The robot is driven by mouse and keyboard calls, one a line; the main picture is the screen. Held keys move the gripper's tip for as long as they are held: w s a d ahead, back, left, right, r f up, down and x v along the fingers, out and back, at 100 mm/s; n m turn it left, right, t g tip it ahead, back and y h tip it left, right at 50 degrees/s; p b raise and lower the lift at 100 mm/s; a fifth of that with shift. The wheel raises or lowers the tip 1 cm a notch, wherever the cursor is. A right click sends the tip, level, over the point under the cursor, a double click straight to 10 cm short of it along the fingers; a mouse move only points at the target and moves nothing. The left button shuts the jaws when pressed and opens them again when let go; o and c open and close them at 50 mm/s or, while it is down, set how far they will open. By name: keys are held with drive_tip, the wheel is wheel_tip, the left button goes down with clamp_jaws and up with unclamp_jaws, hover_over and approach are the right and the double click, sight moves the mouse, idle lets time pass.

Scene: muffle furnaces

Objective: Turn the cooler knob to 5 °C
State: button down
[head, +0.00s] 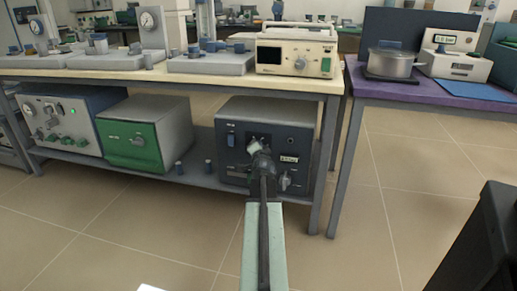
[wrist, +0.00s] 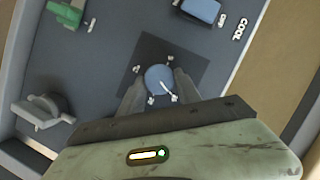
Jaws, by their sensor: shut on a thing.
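The cooler (head: 232,160) is a dark blue-grey box on the lower shelf, its front panel facing me. In the wrist view the round blue-grey knob (wrist: 160,79) sits on a dark square plate (wrist: 150,50). A white pointer line shows on the knob, with small white marks around it, too small to read. My gripper (wrist: 160,88) is shut on the knob, one finger on each side. In the head view my gripper (head: 261,158) reaches the panel and hides the knob.
A blue switch (wrist: 201,10) marked COOL and OFF is on the same panel. A grey handle (wrist: 42,110) and a green part (wrist: 66,12) stick out from it. A green-fronted box (head: 131,144) stands left on the shelf. The floor in front is clear.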

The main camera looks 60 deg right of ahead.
idle(0.8)
drive_tip(key=c, duration=0.9)
unclamp_jaws()
drive_tip(key=shift+o, duration=0.2)
drive_tip(key=shift+a, duration=0.1)
